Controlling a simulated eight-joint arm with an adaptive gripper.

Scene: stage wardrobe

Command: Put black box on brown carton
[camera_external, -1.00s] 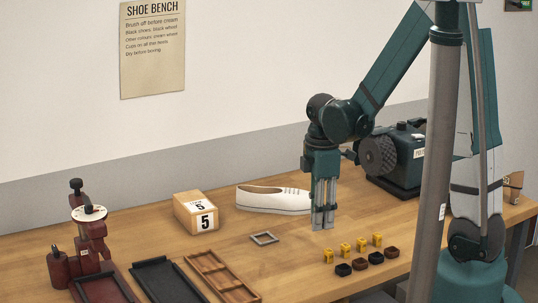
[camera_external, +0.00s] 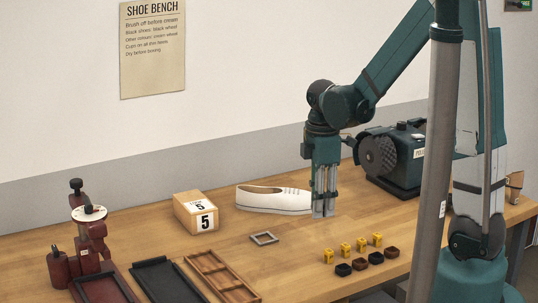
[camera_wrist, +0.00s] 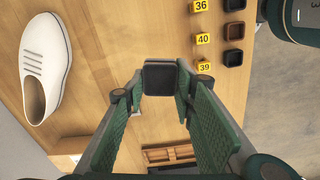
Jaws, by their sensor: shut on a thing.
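My gripper (camera_external: 323,214) hangs above the bench, pointing down, right of the white shoe. In the wrist view its fingers (camera_wrist: 160,82) are closed around a black square thing, which looks like the black box (camera_wrist: 159,78). In the external view the fingers largely hide it. The brown carton (camera_external: 187,213) with a "5" label stands on the bench to the left of my gripper, behind the trays. Its top is bare. In the wrist view part of it seems to show at the lower left (camera_wrist: 70,146).
The white shoe (camera_external: 272,199) lies between carton and gripper. A small grey frame (camera_external: 264,238) lies in front. Yellow number tags (camera_external: 346,249) and small dark boxes (camera_external: 360,264) stand at right. Trays (camera_external: 167,282) and a red press (camera_external: 88,243) are at front left; a polishing machine (camera_external: 400,165) is behind.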

